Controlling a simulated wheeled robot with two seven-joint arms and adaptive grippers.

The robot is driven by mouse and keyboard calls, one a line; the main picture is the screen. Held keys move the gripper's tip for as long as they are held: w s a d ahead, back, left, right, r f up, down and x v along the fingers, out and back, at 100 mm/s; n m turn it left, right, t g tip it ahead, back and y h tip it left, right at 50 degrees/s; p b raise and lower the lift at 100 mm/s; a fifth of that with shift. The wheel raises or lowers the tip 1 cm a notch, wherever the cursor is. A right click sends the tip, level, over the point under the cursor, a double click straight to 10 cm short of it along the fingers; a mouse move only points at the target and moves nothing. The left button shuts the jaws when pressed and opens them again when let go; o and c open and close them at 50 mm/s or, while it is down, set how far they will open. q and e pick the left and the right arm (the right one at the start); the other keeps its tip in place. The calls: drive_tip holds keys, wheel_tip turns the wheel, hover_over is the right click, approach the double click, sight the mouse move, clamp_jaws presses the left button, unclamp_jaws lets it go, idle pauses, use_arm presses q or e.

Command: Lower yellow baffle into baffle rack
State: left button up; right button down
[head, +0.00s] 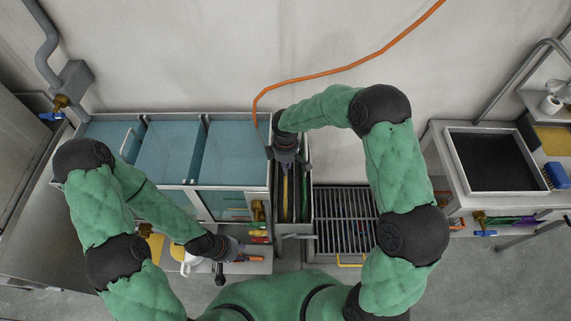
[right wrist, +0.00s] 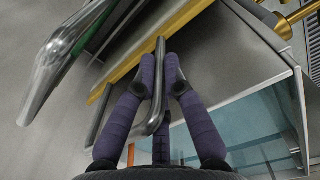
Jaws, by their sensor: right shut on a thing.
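The yellow baffle (head: 285,192) shows in the head view as a thin yellow strip in the narrow baffle rack (head: 308,160), just below my right gripper (head: 286,160). In the right wrist view, my right gripper (right wrist: 161,68) is shut on a bent grey metal handle (right wrist: 159,50). A yellow edge (right wrist: 140,60) runs slantwise beside the handle. How deep the baffle sits is hidden by the gripper and the steep view. My left gripper (head: 234,246) is low at the left over a shelf; its fingers are too small to read.
Blue-lidded tanks (head: 235,150) stand left of the rack. A slatted grate (head: 345,220) lies to its right. A green strip (head: 304,190) shows inside the rack. An orange hose (head: 330,72) hangs behind. A brass valve (head: 258,210) sits close left of the rack.

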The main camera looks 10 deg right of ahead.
drive_tip(key=shift+f+b, duration=0.35)
drive_tip(key=shift+f, duration=0.15)
idle(0.3)
drive_tip(key=c, duration=1.2)
unclamp_jaws()
drive_tip(key=shift+c, duration=0.2)
drive_tip(key=shift+s+f, duration=0.1)
wheel_tip(320, 180, up, 12)
drive_tip(key=shift+r, duration=0.1)
